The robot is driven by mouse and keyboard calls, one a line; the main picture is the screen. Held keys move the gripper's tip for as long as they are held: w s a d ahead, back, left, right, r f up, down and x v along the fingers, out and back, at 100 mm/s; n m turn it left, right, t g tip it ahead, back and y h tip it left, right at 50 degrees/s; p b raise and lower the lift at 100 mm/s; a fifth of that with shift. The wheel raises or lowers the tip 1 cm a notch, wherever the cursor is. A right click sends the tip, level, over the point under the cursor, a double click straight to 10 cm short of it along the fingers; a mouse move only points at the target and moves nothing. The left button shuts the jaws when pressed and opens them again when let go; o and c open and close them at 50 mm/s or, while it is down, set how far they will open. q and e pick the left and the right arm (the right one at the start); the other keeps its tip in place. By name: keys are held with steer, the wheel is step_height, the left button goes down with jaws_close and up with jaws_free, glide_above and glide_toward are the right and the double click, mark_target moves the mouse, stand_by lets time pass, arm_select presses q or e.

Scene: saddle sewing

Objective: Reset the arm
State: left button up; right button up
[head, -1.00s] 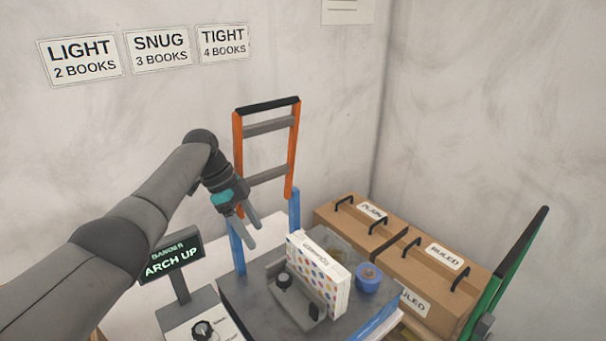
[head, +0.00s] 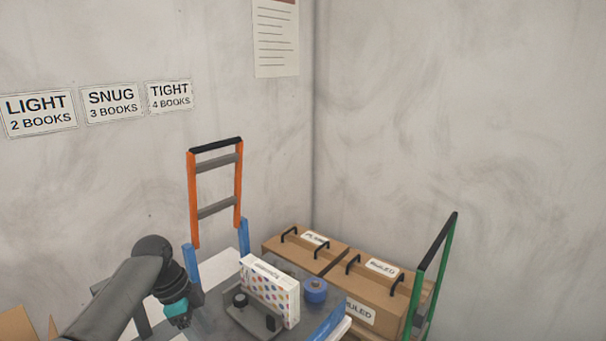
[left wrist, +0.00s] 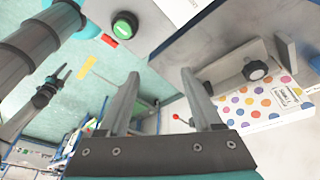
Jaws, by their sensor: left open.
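My left gripper (head: 178,312) is at the lower left of the head view, beside the grey bench (head: 215,300). In the left wrist view its two fingers (left wrist: 160,78) stand apart with nothing between them. A white box with coloured dots (head: 270,289) stands in a grey clamp fixture with a black knob (head: 240,299). The dotted box (left wrist: 245,108) also shows at the right of the left wrist view, apart from the fingers. What looks like my right gripper (left wrist: 60,75) is small at the left of that view; its jaw state is unclear.
A blue spool (head: 315,291) sits beside the dotted box. Brown labelled boxes with black handles (head: 375,290) stand at the right, next to a green frame (head: 432,275). An orange and blue frame (head: 192,205) rises behind the bench. A green button (left wrist: 124,25) shows in the left wrist view.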

arm_select(q)
steer(key=s+d+f+n+t+y, duration=0.1)
steer(key=s+d+f+n, duration=0.3)
steer(key=s, duration=0.4)
steer(key=s+d+f+n, duration=0.1)
steer(key=s+d+f, duration=0.2)
steer(key=s+f, duration=0.4)
steer(key=s+a+r+n+t+y, duration=0.15)
steer(key=s+r+n, duration=0.25)
steer(key=s, duration=0.4)
steer(key=s+a+r+n+t+y, duration=0.1)
steer(key=s+a+r+n, duration=0.15)
steer(key=s+n, duration=0.4)
steer(key=s+d+f+m+g+b, duration=0.15)
steer(key=f+b, duration=0.25)
steer(key=f, duration=1.1)
steer(key=s+a+f+m+b, duration=0.1)
steer(key=s+f+b, duration=0.15)
steer(key=f, duration=1.25)
steer(key=s+a+f+g+b, duration=0.1)
steer(key=s+f+b, duration=0.5)
steer(key=s+f, duration=0.8)
step_height(320, 180, down, 5)
steer(key=shift+s+a+r+b, duration=0.15)
steer(key=shift+s+a+b, duration=0.25)
steer(key=shift+a, duration=0.15)
arm_select(e)
step_height(320, 180, down, 13)
steer(key=shift+f, duration=0.15)
